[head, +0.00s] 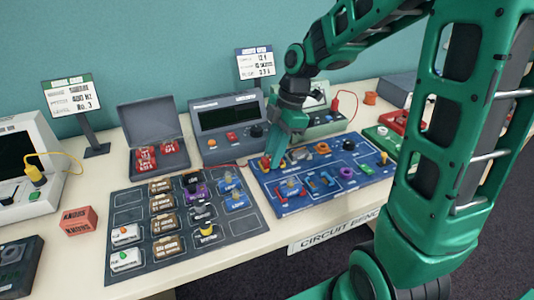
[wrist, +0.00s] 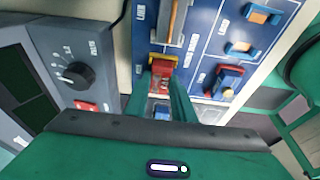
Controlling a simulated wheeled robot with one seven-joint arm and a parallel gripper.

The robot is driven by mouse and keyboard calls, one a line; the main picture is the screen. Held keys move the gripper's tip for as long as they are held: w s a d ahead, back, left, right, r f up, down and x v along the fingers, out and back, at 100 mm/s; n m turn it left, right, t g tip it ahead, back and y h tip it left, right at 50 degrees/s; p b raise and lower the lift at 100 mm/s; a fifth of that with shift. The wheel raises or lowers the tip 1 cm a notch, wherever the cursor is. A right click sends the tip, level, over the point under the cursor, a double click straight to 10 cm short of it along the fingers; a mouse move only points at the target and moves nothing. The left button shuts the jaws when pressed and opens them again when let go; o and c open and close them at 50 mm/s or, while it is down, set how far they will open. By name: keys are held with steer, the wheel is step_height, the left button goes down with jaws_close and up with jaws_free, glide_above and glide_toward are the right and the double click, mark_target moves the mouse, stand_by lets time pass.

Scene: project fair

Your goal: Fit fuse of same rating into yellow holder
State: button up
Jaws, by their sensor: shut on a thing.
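My gripper (head: 274,160) is at the back left part of the blue circuit board (head: 330,190), pointing down. In the wrist view my gripper (wrist: 162,85) is shut on a small red piece with yellow on it (wrist: 162,64), which looks like a red fuse. The piece is low over or at the board; I cannot tell whether it is seated, and the fingers hide its lower part. A yellow holder cannot be told apart from the piece here. More red fuses (head: 146,160) lie in the open grey case (head: 152,118) at the back left.
A grey meter (head: 228,120) with a dark screen and knob stands close behind the board; its knob (wrist: 76,75) is left of my gripper. A dark parts mat (head: 130,215) with several modules lies left of the board. A red box (head: 78,220) sits farther left.

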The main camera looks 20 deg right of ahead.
steer(key=shift+f, duration=0.1)
steer(key=o, duration=1.1)
steer(key=shift+o, duration=2.5)
steer(key=shift+r, duration=4)
